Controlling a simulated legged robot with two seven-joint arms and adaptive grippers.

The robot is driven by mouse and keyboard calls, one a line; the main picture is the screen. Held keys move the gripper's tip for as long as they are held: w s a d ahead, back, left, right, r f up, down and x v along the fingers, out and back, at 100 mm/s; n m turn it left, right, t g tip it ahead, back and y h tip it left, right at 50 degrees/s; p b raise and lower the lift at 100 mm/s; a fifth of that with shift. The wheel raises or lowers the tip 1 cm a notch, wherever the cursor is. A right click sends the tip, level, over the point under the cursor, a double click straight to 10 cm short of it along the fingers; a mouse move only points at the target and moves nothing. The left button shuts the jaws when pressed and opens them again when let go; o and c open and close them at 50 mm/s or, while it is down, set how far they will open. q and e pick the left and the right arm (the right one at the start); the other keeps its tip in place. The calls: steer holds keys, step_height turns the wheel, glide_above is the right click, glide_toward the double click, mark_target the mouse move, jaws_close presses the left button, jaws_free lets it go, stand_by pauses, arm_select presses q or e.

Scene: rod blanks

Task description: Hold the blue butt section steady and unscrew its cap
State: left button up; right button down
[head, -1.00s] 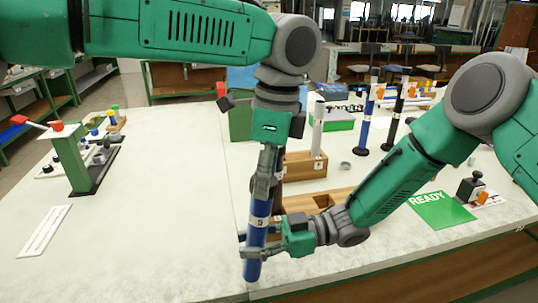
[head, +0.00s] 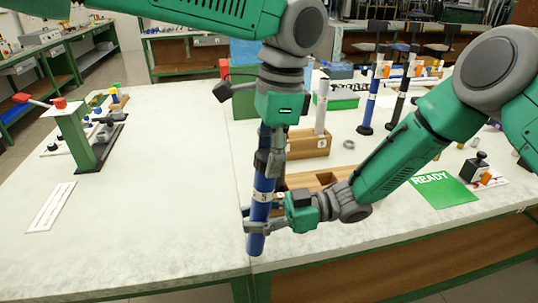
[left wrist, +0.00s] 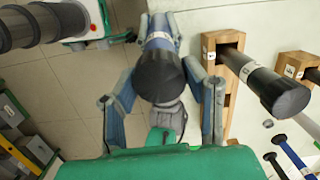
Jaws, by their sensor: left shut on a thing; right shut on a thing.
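The blue butt section (head: 262,184) stands close to upright, slightly tilted, near the table's front edge in the head view. In the left wrist view the black cap (left wrist: 160,76) faces the camera between my left fingers, on the end of the blue tube (left wrist: 158,40). In the head view the cap is hidden by my left gripper.
Wooden blocks (head: 308,142) stand just behind the tube, one holding a grey rod (head: 320,110). A blue rod (head: 370,100) and a black rod (head: 400,105) stand farther back. A green READY mat (head: 444,190) lies right. A green lever press (head: 72,135) stands left; the table between is clear.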

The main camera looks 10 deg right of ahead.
arm_select(q)
steer(key=shift+n, duration=0.5)
steer(key=shift+s+r, duration=0.1)
steer(key=shift+s, duration=0.1)
steer(key=shift+r, duration=0.15)
steer(key=shift+d+r, duration=0.15)
steer(key=shift+r, duration=0.8)
